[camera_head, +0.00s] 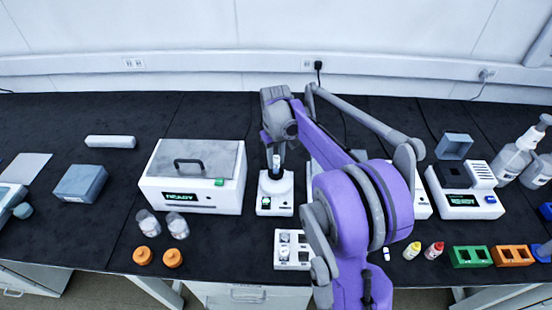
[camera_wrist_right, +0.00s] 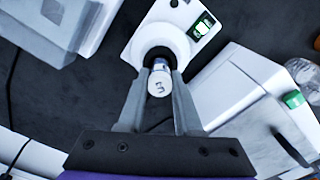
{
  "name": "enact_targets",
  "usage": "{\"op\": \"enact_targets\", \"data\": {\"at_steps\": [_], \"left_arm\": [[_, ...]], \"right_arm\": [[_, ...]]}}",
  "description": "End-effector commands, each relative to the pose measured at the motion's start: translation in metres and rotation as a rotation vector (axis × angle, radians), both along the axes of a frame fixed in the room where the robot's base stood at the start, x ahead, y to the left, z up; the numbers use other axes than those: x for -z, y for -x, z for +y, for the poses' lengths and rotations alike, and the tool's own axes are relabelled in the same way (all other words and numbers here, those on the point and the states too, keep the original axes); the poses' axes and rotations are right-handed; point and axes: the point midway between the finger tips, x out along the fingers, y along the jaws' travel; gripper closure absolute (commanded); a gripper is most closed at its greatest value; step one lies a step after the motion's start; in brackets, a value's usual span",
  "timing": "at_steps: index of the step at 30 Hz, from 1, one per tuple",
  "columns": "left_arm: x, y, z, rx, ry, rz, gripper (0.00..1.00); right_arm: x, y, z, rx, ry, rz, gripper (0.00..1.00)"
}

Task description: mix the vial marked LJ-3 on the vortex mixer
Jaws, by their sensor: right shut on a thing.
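The vortex mixer (camera_head: 275,202) is a small white unit with a lit green display, standing mid-bench. It also shows in the wrist view (camera_wrist_right: 183,24), with its dark cup (camera_wrist_right: 158,53). My right gripper (camera_head: 277,152) is above the mixer, pointing down. In the wrist view its fingers (camera_wrist_right: 159,98) are closed around a vial (camera_wrist_right: 160,87) with a pale cap. The cap shows a "3"; the rest of the label is not readable. The vial is at the dark cup; I cannot tell whether it presses into it. My left gripper is not in view.
A white box labelled READY (camera_head: 193,194) stands left of the mixer. A white vial rack (camera_head: 283,262) is in front, partly behind my arm. Another READY device (camera_head: 463,205) stands right.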

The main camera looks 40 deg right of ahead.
Motion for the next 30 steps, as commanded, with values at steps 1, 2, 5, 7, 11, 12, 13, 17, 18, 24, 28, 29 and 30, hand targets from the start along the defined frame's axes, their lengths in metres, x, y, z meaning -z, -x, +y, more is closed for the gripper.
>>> {"op": "enact_targets", "data": {"at_steps": [1,2,5,7,11,12,13,17,18,24,28,29,30], "left_arm": [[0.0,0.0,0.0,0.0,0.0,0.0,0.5],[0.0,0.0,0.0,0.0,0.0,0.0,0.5],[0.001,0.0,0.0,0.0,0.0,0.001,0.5],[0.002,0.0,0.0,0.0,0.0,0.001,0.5],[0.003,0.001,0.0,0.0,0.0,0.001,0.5],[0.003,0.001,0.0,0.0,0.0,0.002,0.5],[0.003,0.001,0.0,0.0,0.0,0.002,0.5],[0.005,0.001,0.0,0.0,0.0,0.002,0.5],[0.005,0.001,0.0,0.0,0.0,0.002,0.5],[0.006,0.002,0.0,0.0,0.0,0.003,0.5],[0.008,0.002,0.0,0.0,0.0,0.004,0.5],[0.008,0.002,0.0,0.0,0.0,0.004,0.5],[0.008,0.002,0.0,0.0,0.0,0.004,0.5]], "right_arm": [[0.0,0.0,0.0,0.0,0.0,0.0,0.98],[0.0,0.0,0.0,0.0,0.0,0.0,0.98],[0.001,0.0,0.0,0.0,0.0,0.0,0.98],[0.002,0.0,0.0,0.0,0.0,0.0,0.98],[0.004,0.0,0.0,0.0,0.0,0.0,0.98],[0.005,0.0,0.0,0.0,0.0,0.0,0.98],[0.005,0.0,0.0,0.0,0.0,0.0,0.98],[0.006,0.0,0.0,0.0,0.0,0.0,0.98],[0.007,0.0,0.0,0.0,0.0,0.0,0.98],[0.009,0.0,0.0,0.0,0.0,0.0,0.98],[0.011,0.0,0.0,0.0,0.0,0.0,0.98],[0.011,0.0,0.0,0.0,0.0,0.0,0.98],[0.012,0.0,0.0,0.0,0.0,0.0,0.98]]}}
